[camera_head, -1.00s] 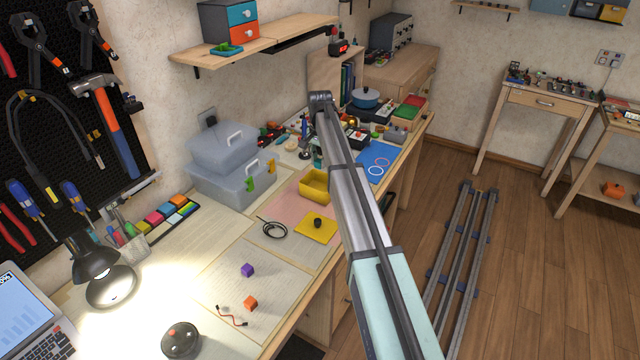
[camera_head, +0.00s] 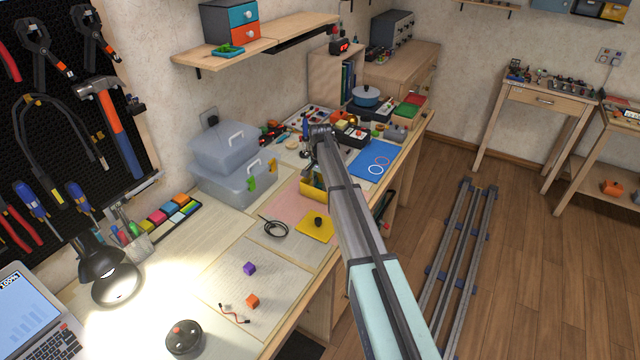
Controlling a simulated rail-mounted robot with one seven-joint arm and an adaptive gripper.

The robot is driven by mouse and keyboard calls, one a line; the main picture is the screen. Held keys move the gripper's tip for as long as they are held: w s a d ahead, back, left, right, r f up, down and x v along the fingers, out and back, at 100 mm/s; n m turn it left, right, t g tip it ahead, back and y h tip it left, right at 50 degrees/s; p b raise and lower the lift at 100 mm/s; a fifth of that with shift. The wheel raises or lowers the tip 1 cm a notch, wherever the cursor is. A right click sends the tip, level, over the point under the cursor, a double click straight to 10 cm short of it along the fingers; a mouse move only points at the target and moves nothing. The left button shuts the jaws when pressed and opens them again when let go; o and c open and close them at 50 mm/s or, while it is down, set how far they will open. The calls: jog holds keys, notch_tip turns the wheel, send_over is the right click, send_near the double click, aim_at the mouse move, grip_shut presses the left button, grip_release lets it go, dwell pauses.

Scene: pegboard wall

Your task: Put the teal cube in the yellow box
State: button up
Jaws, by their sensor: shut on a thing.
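The yellow box (camera_head: 311,194) stands on the workbench near its right edge, partly covered by my arm. My gripper (camera_head: 317,178) points down at the box, small and mostly hidden behind my own arm link. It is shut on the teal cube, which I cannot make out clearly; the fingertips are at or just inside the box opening. I cannot tell whether the cube touches the box floor.
A yellow mat (camera_head: 314,227) with a dark knob lies in front of the box, and a black cable coil (camera_head: 274,228) to its left. Grey lidded bins (camera_head: 232,170) stand behind left.

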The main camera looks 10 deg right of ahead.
aim_at(320, 185)
jog(key=shift+f, duration=0.2)
jog(key=o, duration=0.8)
jog(key=shift+r, duration=0.1)
notch_tip(320, 185, up, 12)
jog(key=b, duration=0.3)
jog(key=shift+r, duration=0.15)
